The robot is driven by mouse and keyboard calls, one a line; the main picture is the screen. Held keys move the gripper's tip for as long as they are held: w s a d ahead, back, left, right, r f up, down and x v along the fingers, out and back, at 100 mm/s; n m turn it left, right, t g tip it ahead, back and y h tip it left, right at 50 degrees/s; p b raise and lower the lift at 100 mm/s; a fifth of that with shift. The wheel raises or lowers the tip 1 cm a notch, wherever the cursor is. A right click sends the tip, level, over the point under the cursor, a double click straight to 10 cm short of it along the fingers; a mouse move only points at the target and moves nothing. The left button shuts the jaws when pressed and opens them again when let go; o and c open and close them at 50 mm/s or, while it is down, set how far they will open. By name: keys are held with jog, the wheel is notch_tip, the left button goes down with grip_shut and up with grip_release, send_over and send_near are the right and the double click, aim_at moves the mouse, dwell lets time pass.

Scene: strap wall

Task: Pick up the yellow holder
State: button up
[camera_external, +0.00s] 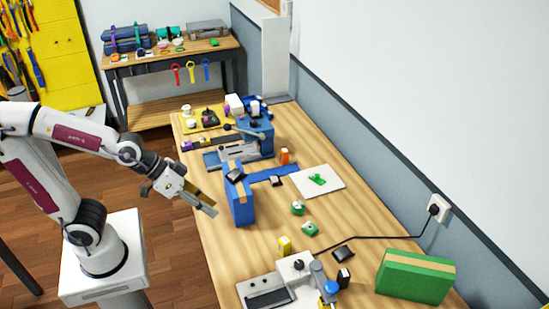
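My gripper (208,208) hangs over the left edge of the wooden table, left of the blue upright box. Its fingers are small and seen from the side, with a yellowish-tan part along them; I cannot tell whether they are open or holding something. Two yellow things could be the yellow holder. A small yellow block-like object (285,246) stands on the table near the white machine, apart from my gripper. A yellow hanging piece (191,72) is at the front of the back bench, between a red one (175,73) and a blue one (206,70).
The blue box (240,200) stands just right of my gripper. A blue machine (250,138) is farther back; a white machine (275,290) is at the front. Small green objects (298,208), a green box (415,276) and a black cable (385,238) are to the right.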

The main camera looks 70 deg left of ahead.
jog(key=w+d+f+t, duration=0.1)
jog(key=w+d+f, duration=0.2)
jog(key=w+d, duration=0.3)
jog(key=n+t+y, duration=0.2)
jog(key=n, duration=0.1)
send_near(281, 245)
notch_tip(281, 245, up, 4)
jog(key=w+d, duration=0.2)
jog(key=d, duration=0.1)
jog(key=shift+w+a+f+t+y, duration=0.15)
jog(key=shift+f+t+y, duration=0.4)
jog(key=shift+f, duration=0.7)
jog(key=shift+a+f+t+y, duration=0.25)
jog(key=shift+f+y, duration=0.55)
jog(key=shift+f, duration=0.45)
jog(key=shift+w+a+f+t+y, duration=0.15)
jog(key=shift+f+t+y, duration=0.4)
jog(key=shift+f, duration=0.7)
jog(key=shift+g+x, duration=0.25)
jog(key=shift+x, duration=1)
jog(key=shift+f, duration=0.1)
jog(key=shift+x, duration=2.55)
